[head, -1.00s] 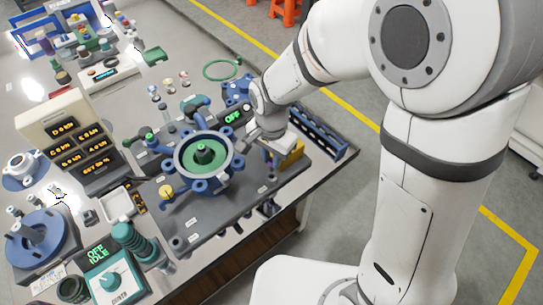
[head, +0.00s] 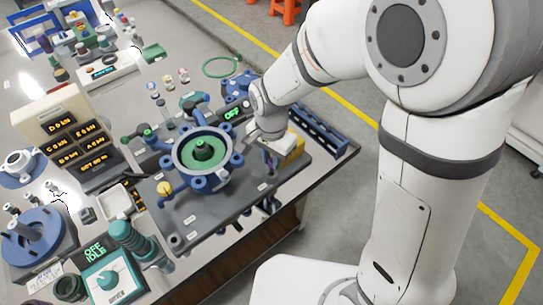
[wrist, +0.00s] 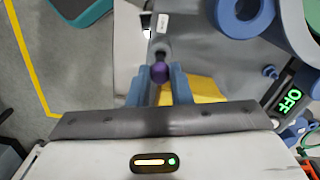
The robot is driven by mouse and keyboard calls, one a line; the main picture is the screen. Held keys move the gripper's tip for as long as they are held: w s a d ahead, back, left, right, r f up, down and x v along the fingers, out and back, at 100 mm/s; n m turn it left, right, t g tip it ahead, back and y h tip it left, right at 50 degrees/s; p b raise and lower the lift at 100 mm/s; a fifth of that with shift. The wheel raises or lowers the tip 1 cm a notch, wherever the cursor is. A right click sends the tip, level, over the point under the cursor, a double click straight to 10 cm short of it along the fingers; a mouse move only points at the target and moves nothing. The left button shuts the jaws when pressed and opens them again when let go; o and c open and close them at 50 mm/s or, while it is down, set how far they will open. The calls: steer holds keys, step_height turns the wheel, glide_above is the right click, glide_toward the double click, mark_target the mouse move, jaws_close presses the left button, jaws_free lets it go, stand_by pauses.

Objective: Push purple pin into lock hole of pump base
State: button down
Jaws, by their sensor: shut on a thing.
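The purple pin (wrist: 160,72) shows its rounded end between the blue fingertips of my gripper (wrist: 160,80) in the wrist view. The gripper is shut on it. Just beyond the pin is a grey round fitting (wrist: 160,48); I cannot tell how far the pin is inside it. The pump base, with a blue ring and green centre (head: 203,150), stands on a dark grey plate (head: 235,205). In the head view my gripper (head: 270,160) is low at the plate's right side, where the pin is too small to make out clearly.
A yellow block (head: 292,149) lies right beside my gripper. A blue rail (head: 325,133) runs along the table's right edge. A display reading OFF (head: 232,112) stands behind the pump.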

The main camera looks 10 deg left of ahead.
steer(key=shift+f, duration=0.35)
steer(key=shift+f+b, duration=0.1)
steer(key=shift+b, duration=0.2)
steer(key=shift+f+b, duration=0.4)
steer(key=shift+f, duration=0.15)
steer(key=shift+f, duration=0.1)
steer(key=c, duration=1.2)
jaws_free()
steer(key=shift+c, duration=0.2)
steer(key=shift+r, duration=0.2)
steer(key=shift+r+p, duration=1.9)
steer(key=shift+r, duration=0.5)
